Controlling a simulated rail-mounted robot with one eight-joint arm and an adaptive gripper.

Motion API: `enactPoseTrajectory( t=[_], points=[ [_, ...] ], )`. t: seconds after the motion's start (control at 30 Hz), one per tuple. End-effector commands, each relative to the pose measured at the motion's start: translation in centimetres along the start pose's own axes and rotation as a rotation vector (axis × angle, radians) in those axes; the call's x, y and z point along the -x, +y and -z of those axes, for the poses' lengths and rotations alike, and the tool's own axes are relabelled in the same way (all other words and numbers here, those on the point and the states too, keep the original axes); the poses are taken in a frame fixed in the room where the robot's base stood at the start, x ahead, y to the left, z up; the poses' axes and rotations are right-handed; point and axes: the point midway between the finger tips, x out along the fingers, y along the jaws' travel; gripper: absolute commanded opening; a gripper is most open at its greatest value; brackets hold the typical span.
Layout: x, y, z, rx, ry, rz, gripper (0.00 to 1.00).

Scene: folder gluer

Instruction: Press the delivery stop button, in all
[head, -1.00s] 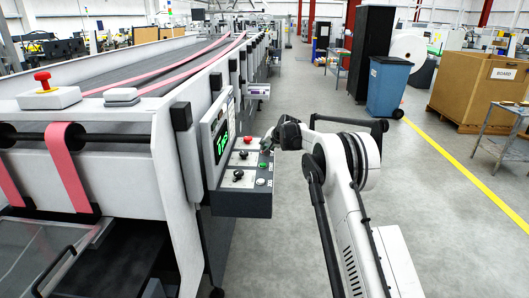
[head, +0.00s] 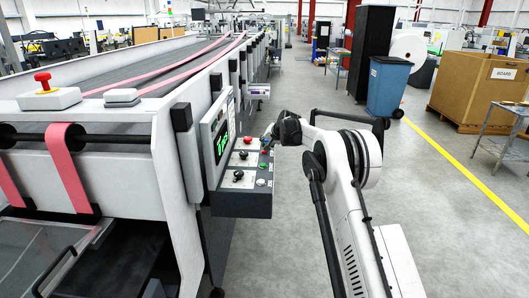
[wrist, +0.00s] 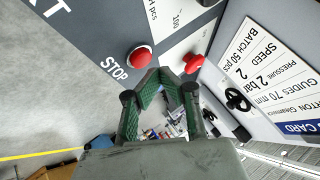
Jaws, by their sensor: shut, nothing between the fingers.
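The delivery stop button is a red dome (wrist: 139,57) beside the word STOP in the wrist view. In the head view it is a small red spot (head: 265,151) on the outer edge of the control panel (head: 240,204), above a green button (head: 263,165). My gripper (wrist: 161,74) is shut and empty. In the wrist view its green-padded fingertips show just below and right of the stop button; whether they touch it I cannot tell. In the head view my gripper (head: 269,136) is at the panel's far outer corner.
A second red knob (wrist: 193,62) is close right of the fingertips. A black knob (wrist: 238,99) and a printed card (wrist: 275,75) are farther right. A white button (head: 261,182) is nearer on the panel. Open floor (head: 420,200) lies to the right.

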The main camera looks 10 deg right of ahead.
Motion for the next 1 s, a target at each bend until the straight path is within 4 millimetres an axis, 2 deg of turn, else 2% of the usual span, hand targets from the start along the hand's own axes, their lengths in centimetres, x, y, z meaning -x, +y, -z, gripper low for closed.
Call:
enactPoseTrajectory(
  t=[0.6, 1.0],
  points=[
    [3.3, -2.4, 2.4, 0.000, 0.000, 0.000, 0.00],
    [3.4, -2.5, 2.5, 0.000, 0.000, 0.000, 0.00]
  ],
)
